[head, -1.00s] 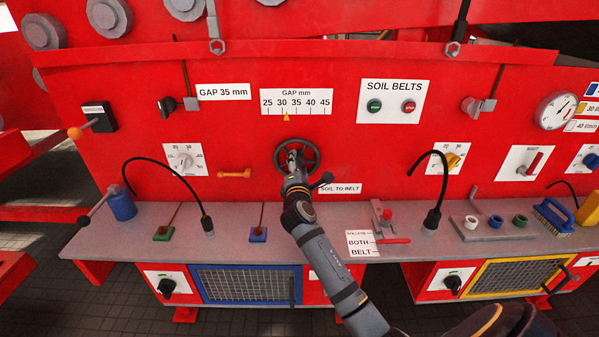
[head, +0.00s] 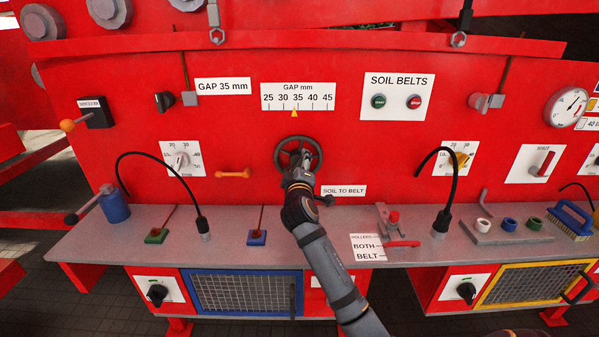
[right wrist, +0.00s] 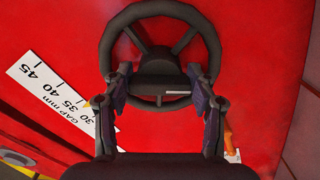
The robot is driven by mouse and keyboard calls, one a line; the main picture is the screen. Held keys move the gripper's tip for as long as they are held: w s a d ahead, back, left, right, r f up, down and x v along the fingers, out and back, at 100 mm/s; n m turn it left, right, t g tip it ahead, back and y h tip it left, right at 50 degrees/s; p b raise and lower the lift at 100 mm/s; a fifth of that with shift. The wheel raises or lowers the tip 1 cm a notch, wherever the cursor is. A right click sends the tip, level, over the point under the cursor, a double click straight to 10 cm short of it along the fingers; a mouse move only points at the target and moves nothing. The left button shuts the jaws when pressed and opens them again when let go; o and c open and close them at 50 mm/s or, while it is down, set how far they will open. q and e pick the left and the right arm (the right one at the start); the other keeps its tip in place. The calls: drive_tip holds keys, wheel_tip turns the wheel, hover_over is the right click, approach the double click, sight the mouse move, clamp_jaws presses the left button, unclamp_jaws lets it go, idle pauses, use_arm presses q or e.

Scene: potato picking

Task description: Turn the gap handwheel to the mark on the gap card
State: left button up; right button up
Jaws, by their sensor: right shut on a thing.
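The gap card (head: 223,86) on the red panel reads "GAP 35 mm". The gap scale (head: 298,88) runs from 25 to 45, and its yellow pointer (head: 294,113) stands just left of the 35 mark. The dark gap handwheel (head: 299,138) is below the scale. My right gripper (head: 301,160) is at the wheel's front, shut on it. In the right wrist view, the gripper's two fingers (right wrist: 160,88) lie either side of the wheel's hub area, and the wheel rim (right wrist: 160,9) shows beyond. The grip contact is partly hidden. My left gripper is out of view.
An orange handle (head: 233,174) is left of the wheel, and a "soil to belt" label (head: 343,191) with a dark lever knob is at lower right. A grey shelf (head: 330,222) runs below, with black bent cables on both sides.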

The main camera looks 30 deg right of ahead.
drive_tip(key=m+b, duration=0.2)
drive_tip(key=m, duration=0.2)
drive_tip(key=shift+f+b, duration=0.2)
drive_tip(key=shift+b, duration=0.2)
drive_tip(key=shift+m+b, duration=0.55)
drive_tip(key=shift+m, duration=0.35)
drive_tip(key=shift+r, duration=0.1)
drive_tip(key=o, duration=1.7)
drive_tip(key=v, duration=0.7)
drive_tip(key=shift+s+a, duration=0.15)
drive_tip(key=shift+a, duration=0.05)
